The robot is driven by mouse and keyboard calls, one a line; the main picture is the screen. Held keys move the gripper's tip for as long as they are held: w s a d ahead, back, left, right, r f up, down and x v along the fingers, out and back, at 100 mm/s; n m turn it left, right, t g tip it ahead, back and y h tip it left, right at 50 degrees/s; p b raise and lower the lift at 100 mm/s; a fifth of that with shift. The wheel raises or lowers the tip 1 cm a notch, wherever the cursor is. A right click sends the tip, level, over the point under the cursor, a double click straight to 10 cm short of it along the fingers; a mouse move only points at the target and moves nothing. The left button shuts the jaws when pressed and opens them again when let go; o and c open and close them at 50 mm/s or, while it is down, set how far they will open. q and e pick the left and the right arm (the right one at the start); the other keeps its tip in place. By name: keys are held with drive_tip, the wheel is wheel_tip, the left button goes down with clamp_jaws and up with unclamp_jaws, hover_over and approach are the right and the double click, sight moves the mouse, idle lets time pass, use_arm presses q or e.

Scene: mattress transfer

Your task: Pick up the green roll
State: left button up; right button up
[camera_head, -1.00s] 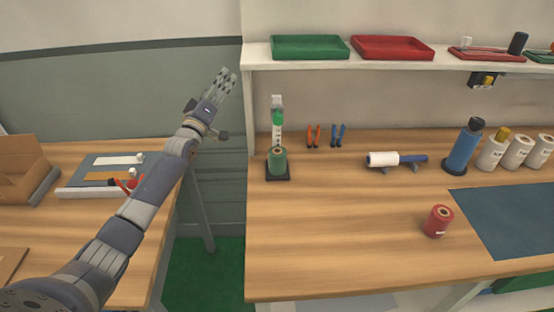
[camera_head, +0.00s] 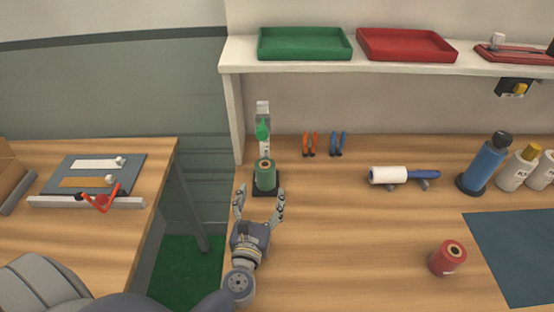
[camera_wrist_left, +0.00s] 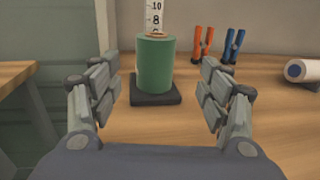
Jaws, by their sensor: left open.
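The green roll (camera_head: 265,176) stands upright on a small black base (camera_head: 268,190) at the left end of the right-hand workbench. A white scale strip with a green part rises behind it. My left gripper (camera_head: 260,200) is open and empty, just in front of the roll, its fingers pointing at it. In the left wrist view the roll (camera_wrist_left: 156,64) is ahead, in line with the gap between the spread fingers and not touched. My right gripper is not in view.
A shelf with green (camera_head: 304,44) and red trays (camera_head: 406,46) hangs above.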

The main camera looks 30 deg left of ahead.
sight(264, 175)
use_arm(q)
drive_tip(key=shift+w, duration=0.2)
drive_tip(key=x, duration=0.2)
drive_tip(key=p+x, duration=0.1)
drive_tip(key=shift+w+a+r, duration=0.25)
drive_tip(key=shift+w+a, duration=0.05)
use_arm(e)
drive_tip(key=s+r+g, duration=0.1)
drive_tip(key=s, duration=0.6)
use_arm(q)
drive_tip(key=shift+w+a+r+p, duration=0.2)
drive_tip(key=shift+w+r+p, duration=0.05)
drive_tip(key=shift+w+p, duration=0.3)
drive_tip(key=shift+w+a+r+p, duration=0.3)
drive_tip(key=shift+w+p, duration=0.1)
drive_tip(key=shift+w, duration=0.15)
drive_tip(key=x, duration=0.3)
drive_tip(key=shift+f+p, duration=0.3)
drive_tip(key=shift+c, duration=1.1)
drive_tip(key=c, duration=1.2)
drive_tip(key=shift+r, duration=0.15)
drive_tip(key=shift+c, duration=0.2)
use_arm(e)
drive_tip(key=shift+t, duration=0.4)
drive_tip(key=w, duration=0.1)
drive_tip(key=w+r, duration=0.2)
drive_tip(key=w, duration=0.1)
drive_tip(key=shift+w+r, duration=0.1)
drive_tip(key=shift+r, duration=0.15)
